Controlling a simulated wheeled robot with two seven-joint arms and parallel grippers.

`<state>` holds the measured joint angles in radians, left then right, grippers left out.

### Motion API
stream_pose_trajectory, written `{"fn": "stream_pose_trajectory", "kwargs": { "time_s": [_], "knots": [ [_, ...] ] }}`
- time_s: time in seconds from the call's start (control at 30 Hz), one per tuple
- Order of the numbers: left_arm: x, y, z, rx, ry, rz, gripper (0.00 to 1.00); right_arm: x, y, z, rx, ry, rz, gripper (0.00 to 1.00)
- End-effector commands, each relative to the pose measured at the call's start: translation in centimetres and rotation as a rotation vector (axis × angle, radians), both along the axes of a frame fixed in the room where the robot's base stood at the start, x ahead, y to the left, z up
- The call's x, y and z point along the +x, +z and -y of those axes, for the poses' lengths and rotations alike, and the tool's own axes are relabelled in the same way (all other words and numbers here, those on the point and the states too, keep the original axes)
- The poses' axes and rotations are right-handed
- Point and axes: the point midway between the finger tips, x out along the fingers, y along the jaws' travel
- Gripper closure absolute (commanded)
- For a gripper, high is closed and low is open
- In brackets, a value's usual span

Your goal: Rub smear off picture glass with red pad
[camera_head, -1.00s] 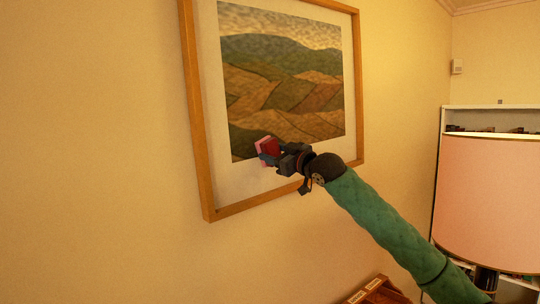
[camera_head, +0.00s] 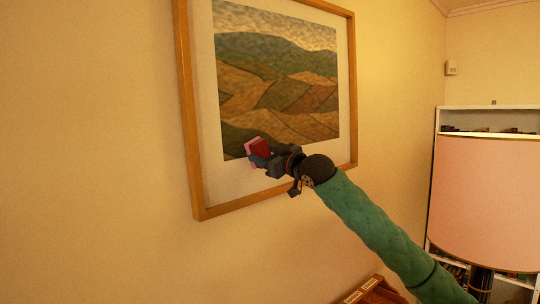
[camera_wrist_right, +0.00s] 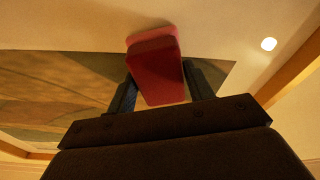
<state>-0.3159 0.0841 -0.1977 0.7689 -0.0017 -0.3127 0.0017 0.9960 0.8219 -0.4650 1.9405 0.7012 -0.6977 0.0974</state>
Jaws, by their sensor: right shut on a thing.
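The framed picture (camera_head: 280,85) hangs on the wall, with a wooden frame, a pale mat and a landscape of hills and fields. My right gripper (camera_head: 262,152) is shut on the red pad (camera_head: 259,146), which has a pinker face toward the glass. The pad is at the lower left of the picture, near the edge between landscape and mat. In the right wrist view the pad (camera_wrist_right: 158,75) sits between the two fingers, close to the glass; I cannot tell if it touches. I cannot make out a smear. My left gripper is not in view.
A pink lampshade (camera_head: 485,200) stands at the right, in front of a white shelf (camera_head: 470,115). A reddish-brown wooden rack (camera_head: 372,290) with labels is at the bottom. The wall left of the picture is clear. A pale bright spot (camera_wrist_right: 268,44) shows in the wrist view.

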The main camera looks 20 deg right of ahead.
Motion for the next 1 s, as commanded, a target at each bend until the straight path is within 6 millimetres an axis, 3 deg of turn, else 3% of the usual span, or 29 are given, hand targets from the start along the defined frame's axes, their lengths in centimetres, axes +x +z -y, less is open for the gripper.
{"fn": "stream_pose_trajectory", "kwargs": {
  "time_s": [1.0],
  "knots": [
    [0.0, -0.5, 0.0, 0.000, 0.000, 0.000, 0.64, -1.8, -0.6, -4.6, -0.001, 0.002, -0.001, 0.66]
  ]
}}
